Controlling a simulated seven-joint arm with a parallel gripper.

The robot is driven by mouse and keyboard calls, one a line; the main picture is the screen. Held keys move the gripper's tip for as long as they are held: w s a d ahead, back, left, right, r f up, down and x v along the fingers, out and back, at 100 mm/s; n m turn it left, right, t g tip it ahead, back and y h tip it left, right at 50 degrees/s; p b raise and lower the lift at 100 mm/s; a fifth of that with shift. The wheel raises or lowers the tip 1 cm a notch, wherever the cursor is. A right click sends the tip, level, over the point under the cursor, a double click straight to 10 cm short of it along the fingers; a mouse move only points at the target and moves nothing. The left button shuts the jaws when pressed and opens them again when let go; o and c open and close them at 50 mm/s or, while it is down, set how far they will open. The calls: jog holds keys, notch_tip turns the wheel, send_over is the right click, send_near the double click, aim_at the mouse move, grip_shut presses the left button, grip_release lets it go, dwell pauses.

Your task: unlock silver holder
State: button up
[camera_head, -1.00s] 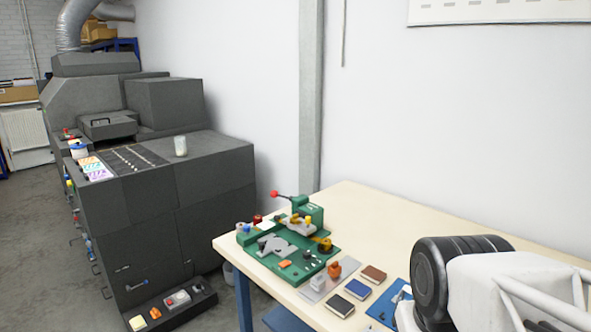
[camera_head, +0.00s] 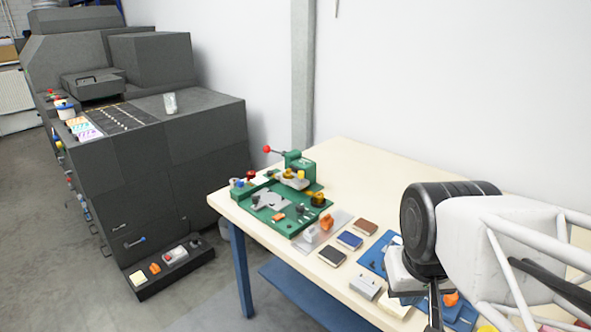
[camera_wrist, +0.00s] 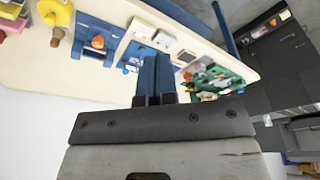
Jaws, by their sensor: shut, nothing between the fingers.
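I cannot tell for certain which part is the silver holder. A silver-grey block (camera_head: 365,288) lies on the table near my gripper. A smaller grey piece (camera_head: 310,234) stands on a grey plate, beside an orange knob (camera_head: 326,222). A green fixture (camera_head: 272,204) with a red-knobbed lever (camera_head: 267,150) stands at the table's far left. My gripper (camera_head: 434,315) points down at the lower right, apart from the fixture. In the wrist view, its dark fingers (camera_wrist: 154,72) are together and empty. Any lock detail is too small to read.
Several small dark, blue and brown blocks (camera_head: 349,240) lie between the fixture and my gripper. A blue plate (camera_head: 376,254) lies nearby. The table (camera_head: 370,175) is bare toward the wall. A dark machine (camera_head: 150,150) stands at left, across a floor gap.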

jog(key=o, duration=0.4)
jog(key=shift+w+r, duration=0.1)
jog(key=o, duration=0.3)
jog(key=shift+w+r, duration=0.15)
jog(key=shift+w, duration=0.1)
jog(key=shift+o, duration=1.1)
jog(key=w+r+n, duration=0.1)
jog(key=w+r, duration=0.1)
jog(key=w, duration=0.6)
jog(key=w+a+r+n, duration=0.1)
jog(key=w+r, duration=0.2)
jog(key=w, duration=0.5)
jog(key=shift+w+a+r+n+g, duration=0.3)
jog(key=shift+w+n, duration=0.05)
jog(key=shift+n, duration=0.05)
jog(key=n+g, duration=0.2)
jog(key=n, duration=0.6)
send_over(301, 172)
jog(key=f, duration=1.4)
jog(key=shift+s+f, duration=0.2)
jog(key=shift+f, duration=0.2)
jog(key=shift+w+f, duration=0.25)
jog(key=shift+w, duration=0.05)
jog(key=shift+f, duration=0.1)
jog(key=shift+f, duration=3.8)
